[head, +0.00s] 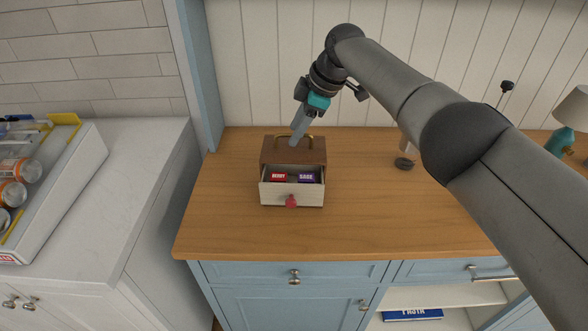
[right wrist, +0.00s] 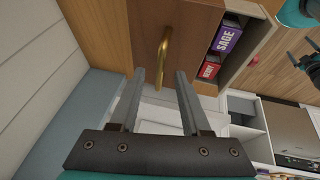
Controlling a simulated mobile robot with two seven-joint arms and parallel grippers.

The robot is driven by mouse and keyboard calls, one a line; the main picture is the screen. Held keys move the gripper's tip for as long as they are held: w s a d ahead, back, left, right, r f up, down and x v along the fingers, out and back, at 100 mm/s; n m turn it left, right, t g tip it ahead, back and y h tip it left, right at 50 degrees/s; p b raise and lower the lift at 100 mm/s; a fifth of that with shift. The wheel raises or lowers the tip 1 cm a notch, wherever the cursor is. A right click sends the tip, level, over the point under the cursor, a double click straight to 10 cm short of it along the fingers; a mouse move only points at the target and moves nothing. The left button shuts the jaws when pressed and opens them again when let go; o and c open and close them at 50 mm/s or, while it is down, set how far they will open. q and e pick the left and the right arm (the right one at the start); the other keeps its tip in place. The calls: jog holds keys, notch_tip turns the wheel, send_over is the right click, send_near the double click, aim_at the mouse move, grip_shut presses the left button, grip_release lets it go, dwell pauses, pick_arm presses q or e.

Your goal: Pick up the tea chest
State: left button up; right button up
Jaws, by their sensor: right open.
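The tea chest (head: 310,150) is a brown wooden box on the wooden counter, with a brass handle (head: 309,138) on top. Its white front drawer (head: 308,194) with a pink knob is pulled open. A red BERRY box (head: 279,177) and a purple SAGE box (head: 307,178) lie in the drawer. My right gripper (head: 296,139) is at the chest's top beside the handle. In the right wrist view, the open fingers (right wrist: 157,72) point at the brass handle (right wrist: 163,60), whose near end lies between the tips. No contact is clear.
A white counter (head: 135,150) stands left, bearing a white bin (head: 60,190) of jars. A blue panel (head: 196,70) rises at the wooden counter's (head: 230,225) back left. A teal lamp (head: 560,141) stands far right. The counter around the chest is mostly clear.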

jog(key=shift+a+f, duration=0.1)
jog(key=shift+f, duration=0.05)
jog(key=shift+c, duration=0.2)
grip_shut()
dwell(1.2)
